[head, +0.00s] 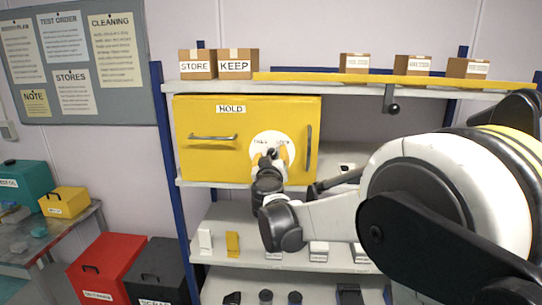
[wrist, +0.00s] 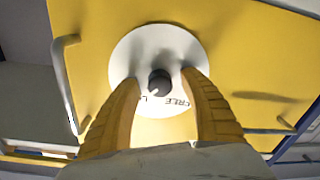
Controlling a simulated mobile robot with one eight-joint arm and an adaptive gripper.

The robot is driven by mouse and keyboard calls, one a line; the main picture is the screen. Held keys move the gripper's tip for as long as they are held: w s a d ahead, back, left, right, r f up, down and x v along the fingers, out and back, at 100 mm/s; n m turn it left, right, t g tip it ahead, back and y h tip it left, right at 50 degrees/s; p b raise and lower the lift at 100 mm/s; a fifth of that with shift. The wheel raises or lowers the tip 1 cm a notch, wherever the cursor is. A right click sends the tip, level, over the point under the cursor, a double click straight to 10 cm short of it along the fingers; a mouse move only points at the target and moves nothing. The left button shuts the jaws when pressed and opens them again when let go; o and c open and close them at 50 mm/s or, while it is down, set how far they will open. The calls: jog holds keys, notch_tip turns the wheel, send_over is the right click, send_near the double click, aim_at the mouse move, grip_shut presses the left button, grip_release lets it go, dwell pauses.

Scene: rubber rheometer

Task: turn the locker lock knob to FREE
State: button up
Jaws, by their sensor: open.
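The yellow locker marked HOLD (head: 205,160) is closed on the shelf rack. Its white round dial (head: 263,137) carries two words, FREE on the left and LOCK on the right in the head view. The small dark lock knob (wrist: 160,82) sits at the dial's middle in the wrist view. A pale mark on it faces the partly hidden L word rather than FREE. My gripper (wrist: 161,79) is open, its yellow fingers on either side of the knob, with gaps showing. In the head view my gripper (head: 270,156) is in front of the dial and hides much of the knob.
A horizontal handle (head: 213,137) is left of the dial and a vertical handle (head: 308,147) is close on its right. A yellow bar with a dark hanging knob (head: 392,107) runs along the shelf above. Boxes (head: 235,63) stand on top.

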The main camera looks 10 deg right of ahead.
jog(key=shift+c, duration=0.5)
grip_shut()
jog(key=shift+n, duration=0.4)
jog(key=n+b, duration=0.1)
jog(key=n, duration=0.2)
jog(key=shift+n, duration=0.4)
jog(key=n+b, duration=0.1)
jog(key=n, duration=0.7)
jog(key=shift+a+n+g+h, duration=0.1)
jog(key=shift+n+g+h, duration=0.2)
jog(key=n+b, duration=0.1)
jog(key=n, duration=0.3)
